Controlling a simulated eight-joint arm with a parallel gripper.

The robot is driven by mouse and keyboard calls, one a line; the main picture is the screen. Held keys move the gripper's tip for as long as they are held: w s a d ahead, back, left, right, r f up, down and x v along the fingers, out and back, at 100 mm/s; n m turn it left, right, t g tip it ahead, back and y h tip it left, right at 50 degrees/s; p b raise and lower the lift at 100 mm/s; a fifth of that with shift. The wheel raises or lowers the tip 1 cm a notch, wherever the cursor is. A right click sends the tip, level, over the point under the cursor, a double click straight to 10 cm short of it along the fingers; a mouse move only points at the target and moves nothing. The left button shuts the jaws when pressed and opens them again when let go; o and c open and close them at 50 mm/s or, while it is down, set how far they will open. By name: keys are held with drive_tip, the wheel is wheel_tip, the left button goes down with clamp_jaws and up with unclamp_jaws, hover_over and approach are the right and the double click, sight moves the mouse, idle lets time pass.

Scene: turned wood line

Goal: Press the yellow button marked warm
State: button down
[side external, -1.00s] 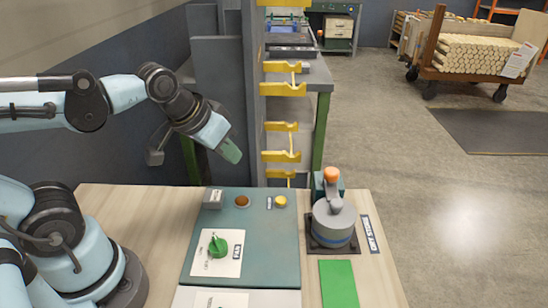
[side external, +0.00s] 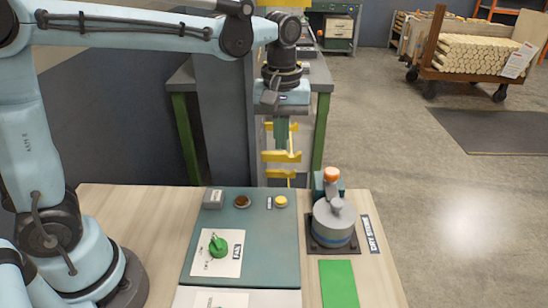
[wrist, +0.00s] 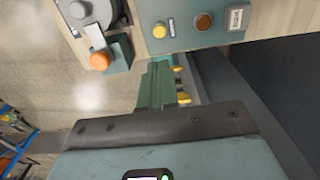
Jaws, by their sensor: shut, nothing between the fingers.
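The yellow button (side external: 281,201) sits near the far right corner of the teal panel (side external: 270,245), with a small label plate (side external: 269,202) on its left. In the wrist view the yellow button (wrist: 159,31) is unobstructed near the top, but its label is too small to read. My gripper (side external: 281,143) points down, shut and empty, its green fingers above the button in the picture and apart from it. In the wrist view my gripper's fingers (wrist: 160,68) show below the button, not touching it.
A brown-orange round button (side external: 241,201) and a small grey box (side external: 213,198) share the panel's far edge. A green knob (side external: 218,246) sits nearer. A grey cylindrical device with an orange-topped lever (side external: 333,222) stands right of the panel. A yellow-bracketed rack (side external: 282,157) rises behind.

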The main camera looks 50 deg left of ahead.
sight(281, 199)
drive_tip(key=shift+w+d+f, duration=0.1)
drive_tip(key=shift+f, duration=0.05)
idle(0.3)
wheel_tip(281, 199, down, 14)
drive_tip(key=shift+r, duration=0.1)
idle(0.5)
drive_tip(key=shift+f, duration=0.9)
wheel_tip(281, 199, up, 14)
drive_tip(key=shift+r, duration=0.2)
idle(0.4)
idle(0.4)
